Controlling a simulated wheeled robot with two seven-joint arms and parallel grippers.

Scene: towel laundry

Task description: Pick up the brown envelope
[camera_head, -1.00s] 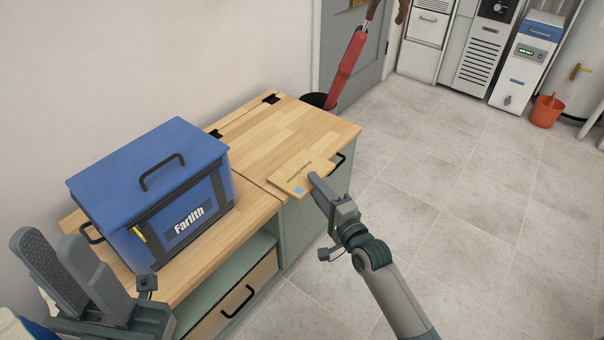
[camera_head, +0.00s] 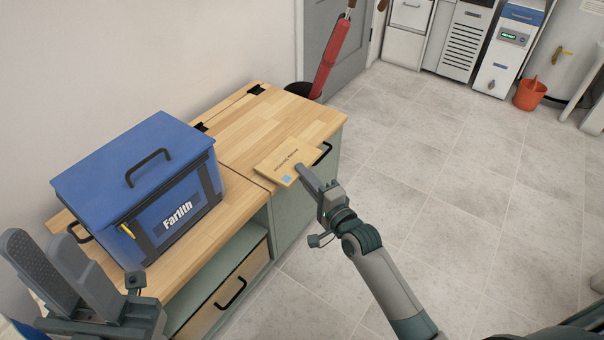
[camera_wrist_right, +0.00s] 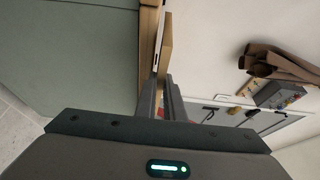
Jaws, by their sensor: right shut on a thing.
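The brown envelope (camera_head: 283,160), with dark print and a blue square, is at the front edge of the wooden counter in the head view. My right gripper (camera_head: 302,170) is shut on its near edge. In the right wrist view the envelope (camera_wrist_right: 166,45) shows as a thin tan strip at the fingertips of the right gripper (camera_wrist_right: 168,82), with a narrow gap between it and the counter edge. How far it is off the counter is hard to tell. My left gripper (camera_head: 38,244) is open and empty at the lower left, in front of the blue box.
The blue Farlith box (camera_head: 110,165) stands on the left part of the counter (camera_head: 240,125). A dark bin (camera_head: 300,89) with a red umbrella-like item (camera_head: 329,62) stands behind it. The floor right of the counter is clear.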

